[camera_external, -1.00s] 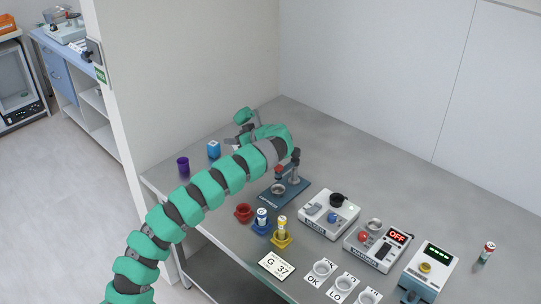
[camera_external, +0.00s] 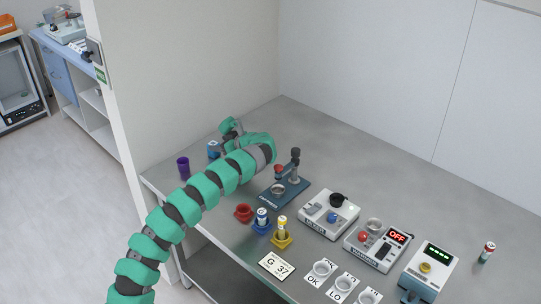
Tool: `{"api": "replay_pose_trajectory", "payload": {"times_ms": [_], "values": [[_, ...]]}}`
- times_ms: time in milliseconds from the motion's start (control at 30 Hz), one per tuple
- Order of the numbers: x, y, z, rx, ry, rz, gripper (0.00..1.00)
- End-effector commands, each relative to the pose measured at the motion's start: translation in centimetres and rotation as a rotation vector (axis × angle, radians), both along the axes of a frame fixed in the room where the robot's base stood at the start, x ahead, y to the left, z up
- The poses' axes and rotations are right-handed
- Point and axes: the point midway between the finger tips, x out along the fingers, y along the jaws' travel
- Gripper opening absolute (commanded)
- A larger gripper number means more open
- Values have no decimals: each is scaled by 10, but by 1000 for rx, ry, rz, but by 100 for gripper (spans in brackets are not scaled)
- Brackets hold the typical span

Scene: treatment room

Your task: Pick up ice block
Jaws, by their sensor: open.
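A small blue block (camera_external: 213,150), which looks like the ice block, stands near the back left of the grey table (camera_external: 330,135). My gripper (camera_external: 229,140) is open and close beside or over the block. The arm's green end covers the block's right side and top, so I cannot tell whether the fingers touch it.
A purple cup (camera_external: 183,167) stands left of the block. A blue press (camera_external: 285,190), a red cup (camera_external: 243,213), tubes in blue and yellow holders (camera_external: 282,238), and several devices (camera_external: 329,214) fill the front and right. The back middle of the table is clear.

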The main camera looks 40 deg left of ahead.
Motion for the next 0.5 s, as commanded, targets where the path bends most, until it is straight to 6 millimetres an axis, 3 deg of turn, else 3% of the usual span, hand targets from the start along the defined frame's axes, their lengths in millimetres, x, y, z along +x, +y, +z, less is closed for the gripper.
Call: {"api": "replay_pose_trajectory", "payload": {"times_ms": [500], "values": [[-9,45,-22,-1,-2,-1,65]]}}
